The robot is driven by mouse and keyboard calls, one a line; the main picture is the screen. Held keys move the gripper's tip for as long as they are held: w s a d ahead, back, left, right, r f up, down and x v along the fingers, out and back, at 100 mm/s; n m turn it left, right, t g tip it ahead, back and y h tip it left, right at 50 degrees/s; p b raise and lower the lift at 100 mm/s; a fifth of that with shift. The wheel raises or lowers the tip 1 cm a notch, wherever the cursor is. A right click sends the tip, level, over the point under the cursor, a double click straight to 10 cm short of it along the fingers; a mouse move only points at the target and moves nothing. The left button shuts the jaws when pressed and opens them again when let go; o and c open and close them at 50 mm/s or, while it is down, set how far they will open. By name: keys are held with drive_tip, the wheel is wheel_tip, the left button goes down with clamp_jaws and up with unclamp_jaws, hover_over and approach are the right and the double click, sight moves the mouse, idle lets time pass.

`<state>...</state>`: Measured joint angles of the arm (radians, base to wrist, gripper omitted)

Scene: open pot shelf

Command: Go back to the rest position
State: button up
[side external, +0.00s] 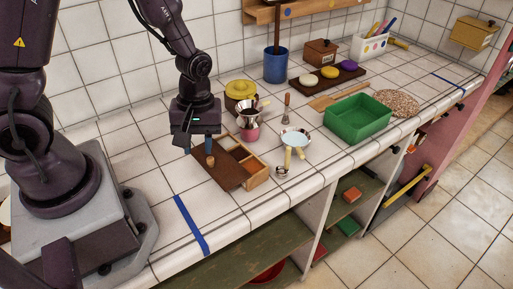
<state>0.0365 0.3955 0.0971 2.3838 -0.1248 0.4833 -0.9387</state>
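My gripper (200,142) hangs pointing down in the side external view, above the left end of a brown wooden box (255,183) with open compartments. A dark finger shows at its left side; the other finger is hard to make out, so I cannot tell how far apart they are.
Right of my gripper are a yellow pot (240,90), a metal funnel on a pink jar (250,132), a small pan (295,138) and a green bin (357,118). A blue cup (275,66) stands behind. The tiled counter near the blue tape (191,225) is clear.

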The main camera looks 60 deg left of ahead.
drive_tip(key=s+r+m+t, duration=0.2)
drive_tip(key=r+m, duration=0.4)
drive_tip(key=r, duration=0.5)
drive_tip(key=s+d+r+m+t, duration=0.1)
drive_tip(key=s+r+m+t, duration=0.2)
drive_tip(key=r, duration=0.9)
drive_tip(key=m+t, duration=0.2)
drive_tip(key=m, duration=0.1)
drive_tip(key=shift+s+r+m, duration=0.25)
drive_tip(key=shift+s+m, duration=0.05)
drive_tip(key=shift+s, duration=0.05)
